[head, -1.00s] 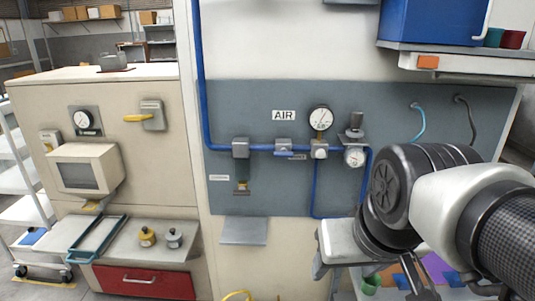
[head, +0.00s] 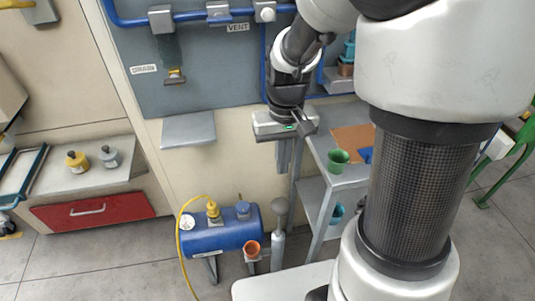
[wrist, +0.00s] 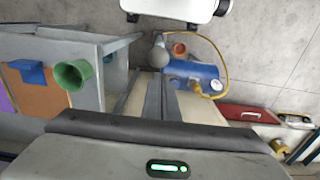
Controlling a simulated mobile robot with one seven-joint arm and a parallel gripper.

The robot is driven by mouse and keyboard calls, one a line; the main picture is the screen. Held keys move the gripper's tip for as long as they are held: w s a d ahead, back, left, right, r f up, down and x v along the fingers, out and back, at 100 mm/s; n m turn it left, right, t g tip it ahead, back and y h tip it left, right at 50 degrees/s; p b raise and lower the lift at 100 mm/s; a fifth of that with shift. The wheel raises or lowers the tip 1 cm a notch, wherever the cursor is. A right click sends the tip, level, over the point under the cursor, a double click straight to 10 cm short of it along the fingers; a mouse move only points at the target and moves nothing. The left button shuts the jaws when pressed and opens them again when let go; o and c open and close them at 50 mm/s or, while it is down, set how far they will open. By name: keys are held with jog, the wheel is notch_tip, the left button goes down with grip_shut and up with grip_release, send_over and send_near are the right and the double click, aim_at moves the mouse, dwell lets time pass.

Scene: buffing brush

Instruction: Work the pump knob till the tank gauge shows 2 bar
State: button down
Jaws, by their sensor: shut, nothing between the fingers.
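The blue tank (head: 226,233) lies on legs left of the pump. Its gauge (head: 188,222) is a small white dial at the tank's left end; its reading is too small to tell. My gripper (head: 284,170) points down above the knob, shut and empty, apart from it. In the wrist view its fingers (wrist: 155,98) are together.
A yellow hose (head: 181,240) runs from the tank. An orange cup (head: 252,249) stands between tank and pump. A grey shelf cart (head: 320,180) with a green cup (head: 339,158) is close right of the gripper. A metal ledge (head: 188,130) juts from the wall.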

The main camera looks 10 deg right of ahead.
aim_at(280, 204)
notch_tip(280, 204, down, 14)
jog(key=b, duration=0.3)
dwell(0.4)
notch_tip(280, 204, down, 10)
jog(key=b, duration=0.6)
jog(key=shift+s+r+b, duration=0.15)
jog(key=shift+r+b, duration=0.05)
jog(key=shift+b, duration=0.15)
notch_tip(280, 204, up, 14)
jog(key=p, duration=0.6)
jog(key=shift+r, duration=0.25)
dwell(1.5)
